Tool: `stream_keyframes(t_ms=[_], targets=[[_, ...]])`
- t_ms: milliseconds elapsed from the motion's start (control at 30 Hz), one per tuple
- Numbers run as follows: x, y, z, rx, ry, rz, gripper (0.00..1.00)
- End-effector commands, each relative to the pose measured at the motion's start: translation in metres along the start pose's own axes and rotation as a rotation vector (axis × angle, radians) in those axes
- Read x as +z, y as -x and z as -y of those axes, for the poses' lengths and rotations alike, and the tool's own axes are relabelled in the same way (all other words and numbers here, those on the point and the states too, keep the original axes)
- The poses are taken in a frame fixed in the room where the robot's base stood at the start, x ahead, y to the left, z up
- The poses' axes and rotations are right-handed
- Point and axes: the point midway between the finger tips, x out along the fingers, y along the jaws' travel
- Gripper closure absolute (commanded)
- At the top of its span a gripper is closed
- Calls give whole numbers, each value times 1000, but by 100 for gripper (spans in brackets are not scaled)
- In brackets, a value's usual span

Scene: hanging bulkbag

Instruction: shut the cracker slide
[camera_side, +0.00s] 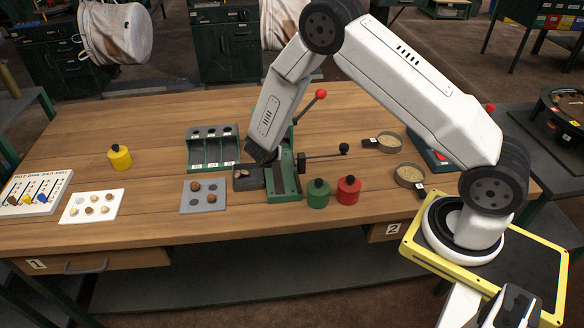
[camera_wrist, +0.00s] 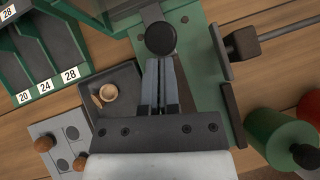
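The cracker (camera_side: 284,180) is a green metal frame on the wooden bench, with a red-knobbed lever (camera_side: 320,95). Its slide rod (camera_side: 322,155) sticks out to the right, ending in a black knob (camera_side: 344,148). The rod (camera_wrist: 278,32) also shows at the upper right of the wrist view, with a dark block (camera_wrist: 241,43) near the green base. My gripper (camera_wrist: 160,62) points down over the cracker's left side, its fingers close together with only a thin line between them. A round black part (camera_wrist: 160,38) lies just beyond the fingertips; contact is unclear.
A dark tray (camera_wrist: 124,78) with a pale shell piece sits left of the cracker. Beyond are a green numbered rack (camera_side: 211,148) and a grey plate (camera_side: 203,196) with brown nuts. Green (camera_side: 318,194) and red (camera_side: 348,190) canisters stand at the front right.

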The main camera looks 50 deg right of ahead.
Motion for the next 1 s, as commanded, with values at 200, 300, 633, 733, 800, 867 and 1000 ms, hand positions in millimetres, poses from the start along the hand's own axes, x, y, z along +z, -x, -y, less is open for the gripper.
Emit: stream_keyframes(t_ms=[200,300,633,733,800,867,1000], targets=[[-4,8,-1,0,-6,9,100],[-13,16,-1,1,-2,6,100],[-28,62,-1,4,-1,2,100],[-28,78,-1,4,0,1,100],[-28,88,-1,5,-1,1,100],[-28,97,-1,4,1,0,100],[-28,114,-1,3,-1,1,100]])
